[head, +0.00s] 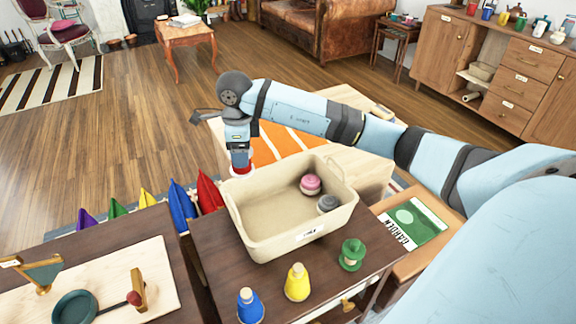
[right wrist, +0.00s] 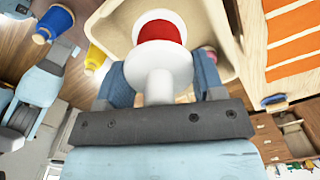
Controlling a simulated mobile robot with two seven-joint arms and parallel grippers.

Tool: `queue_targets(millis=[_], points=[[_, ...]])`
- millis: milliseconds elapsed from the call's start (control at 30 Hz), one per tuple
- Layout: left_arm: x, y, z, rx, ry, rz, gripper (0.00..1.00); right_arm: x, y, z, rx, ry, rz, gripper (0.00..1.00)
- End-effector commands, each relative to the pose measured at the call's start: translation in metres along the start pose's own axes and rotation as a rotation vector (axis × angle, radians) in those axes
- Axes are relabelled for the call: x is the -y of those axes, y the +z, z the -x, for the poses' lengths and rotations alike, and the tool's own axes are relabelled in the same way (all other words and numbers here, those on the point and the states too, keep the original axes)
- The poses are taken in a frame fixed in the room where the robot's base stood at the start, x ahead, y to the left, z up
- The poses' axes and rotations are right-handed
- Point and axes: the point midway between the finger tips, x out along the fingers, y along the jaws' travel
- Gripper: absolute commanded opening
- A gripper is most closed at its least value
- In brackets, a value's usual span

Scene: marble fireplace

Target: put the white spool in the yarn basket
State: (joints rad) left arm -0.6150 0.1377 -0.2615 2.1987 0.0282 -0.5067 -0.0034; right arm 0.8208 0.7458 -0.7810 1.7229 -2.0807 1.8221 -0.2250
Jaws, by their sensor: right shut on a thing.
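The yarn basket (head: 258,241) is a cream, open bin with a small label on its front, standing on a dark brown table. A pink yarn ball (head: 310,184) and a dark grey one (head: 327,204) lie inside at its right. My right gripper (head: 240,150) is at the basket's far left corner. It is shut on the white spool (right wrist: 163,70), which has a red band and shows in the head view (head: 240,173) below the gripper. In the right wrist view the spool overlaps the basket's rim (right wrist: 112,15); its height above the rim is unclear.
Blue (head: 250,308), yellow (head: 297,283) and green (head: 352,254) spools stand in front of the basket. A board with wooden pieces (head: 165,275) lies at left. Colored pointed cushions stand behind the table. A low table with an orange striped cloth (head: 275,146) is behind.

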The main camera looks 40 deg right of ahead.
Motion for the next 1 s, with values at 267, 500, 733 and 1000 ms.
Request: queue_targets(millis=[267,500,733,1000], points=[[0.0,0.003,-0.002,-0.002,0.002,0.003,0.43,0.018,-0.03,-0.008,-0.017,0.004,-0.619,0.38],[0.0,0.005,-0.004,-0.005,0.003,0.005,0.43,0.021,-0.037,-0.026,-0.023,0.005,-0.763,0.38],[0.0,0.007,-0.006,-0.018,0.008,0.011,0.43,0.02,-0.038,-0.087,-0.025,0.006,-0.761,0.38],[-0.004,0.005,-0.007,-0.04,0.02,0.018,0.43,0.02,-0.04,-0.15,-0.023,0.004,-0.76,0.38]])
